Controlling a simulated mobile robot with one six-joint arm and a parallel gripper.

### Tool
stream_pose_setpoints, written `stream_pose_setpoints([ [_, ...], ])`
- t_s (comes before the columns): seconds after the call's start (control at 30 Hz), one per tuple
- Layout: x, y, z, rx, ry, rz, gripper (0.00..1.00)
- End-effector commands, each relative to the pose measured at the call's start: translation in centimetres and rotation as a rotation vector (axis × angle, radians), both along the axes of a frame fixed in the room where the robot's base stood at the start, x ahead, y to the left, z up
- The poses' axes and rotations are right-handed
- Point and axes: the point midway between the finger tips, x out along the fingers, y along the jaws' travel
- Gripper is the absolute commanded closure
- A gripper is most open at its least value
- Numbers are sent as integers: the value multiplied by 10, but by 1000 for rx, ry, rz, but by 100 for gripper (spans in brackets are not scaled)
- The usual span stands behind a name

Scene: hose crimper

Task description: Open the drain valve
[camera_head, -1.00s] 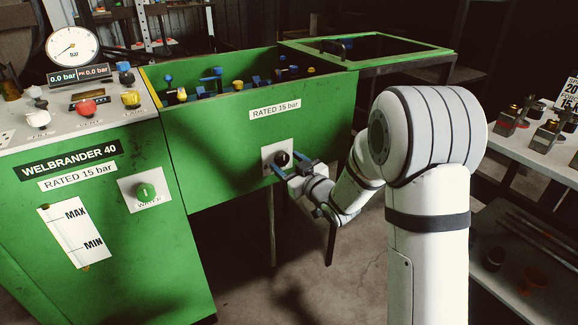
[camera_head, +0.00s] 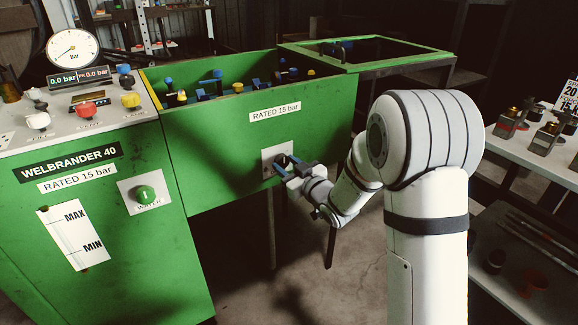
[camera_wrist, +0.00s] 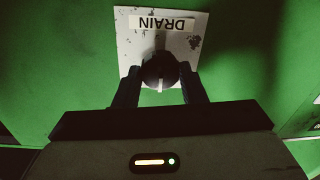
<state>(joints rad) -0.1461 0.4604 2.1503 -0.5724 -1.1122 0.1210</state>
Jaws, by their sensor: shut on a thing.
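The drain valve is a dark round knob (camera_wrist: 160,69) on a white plate (camera_wrist: 192,45) marked DRAIN, which appears upside down in the wrist view. A pale line on the knob runs up and down in that view. The plate (camera_head: 270,153) sits on the front of the green tank in the head view, with the knob (camera_head: 283,161) on it. My gripper (camera_wrist: 160,82) is shut on the knob, one finger on each side. It also shows in the head view (camera_head: 285,165), where its fingers partly cover the knob.
The green tank (camera_head: 220,150) holds several blue and yellow fittings. A shelf (camera_head: 520,155) with metal fittings stands at the right. Open floor lies below the tank.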

Motion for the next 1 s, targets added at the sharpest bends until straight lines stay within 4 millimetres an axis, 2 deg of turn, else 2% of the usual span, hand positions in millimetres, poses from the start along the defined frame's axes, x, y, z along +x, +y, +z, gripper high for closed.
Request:
stream_pose_setpoints([
  [0.37, 2, 0, 0, 105, 70, -11, 86],
  [1.0, 3, 1, 2, 589, 392, -9, 86],
])
